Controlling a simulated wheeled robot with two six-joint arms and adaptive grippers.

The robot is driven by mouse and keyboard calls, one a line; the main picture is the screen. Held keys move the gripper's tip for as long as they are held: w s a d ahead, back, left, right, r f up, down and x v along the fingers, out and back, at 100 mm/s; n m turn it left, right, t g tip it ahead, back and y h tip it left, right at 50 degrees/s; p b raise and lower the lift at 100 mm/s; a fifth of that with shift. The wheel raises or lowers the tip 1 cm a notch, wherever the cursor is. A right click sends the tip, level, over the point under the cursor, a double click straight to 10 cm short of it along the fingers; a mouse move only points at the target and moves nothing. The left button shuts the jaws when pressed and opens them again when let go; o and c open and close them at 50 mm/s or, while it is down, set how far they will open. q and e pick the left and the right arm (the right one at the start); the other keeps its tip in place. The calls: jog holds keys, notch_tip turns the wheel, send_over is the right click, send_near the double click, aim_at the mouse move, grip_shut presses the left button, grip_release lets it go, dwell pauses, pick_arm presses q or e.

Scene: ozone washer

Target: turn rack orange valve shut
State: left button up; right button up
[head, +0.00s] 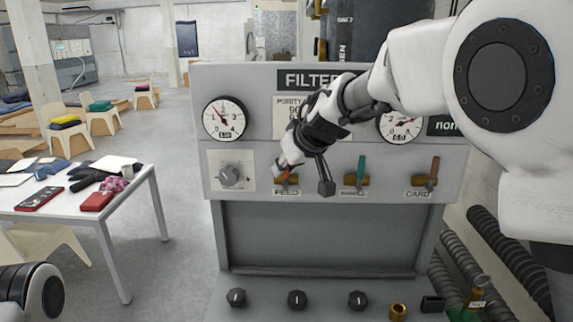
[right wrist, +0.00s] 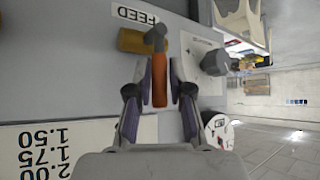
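The orange valve handle (head: 287,172) above the FEED label sits on a brass body at the left of the grey rack panel's valve row. In the right wrist view the orange handle (right wrist: 160,86) lies between the two finger pads of my right gripper (right wrist: 161,75), with narrow gaps on both sides. The brass valve body (right wrist: 137,41) is just beyond the fingertips. In the head view my right gripper (head: 284,166) reaches down to this handle and partly hides it. My left gripper is not in view.
A green-handled valve (head: 361,172) and a CARD valve with an orange-brown handle (head: 434,171) stand to the right. A grey knob (head: 230,176) is left of the FEED valve. Gauges (head: 224,118) are above. A white table (head: 88,196) with gloves stands left.

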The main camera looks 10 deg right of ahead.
jog(key=o, duration=0.3)
jog(key=shift+f, duration=0.35)
jog(key=shift+w+a, duration=0.1)
jog(key=shift+w, duration=0.2)
jog(key=v, duration=0.7)
jog(key=shift+s+r, duration=0.2)
jog(key=shift+w, duration=0.1)
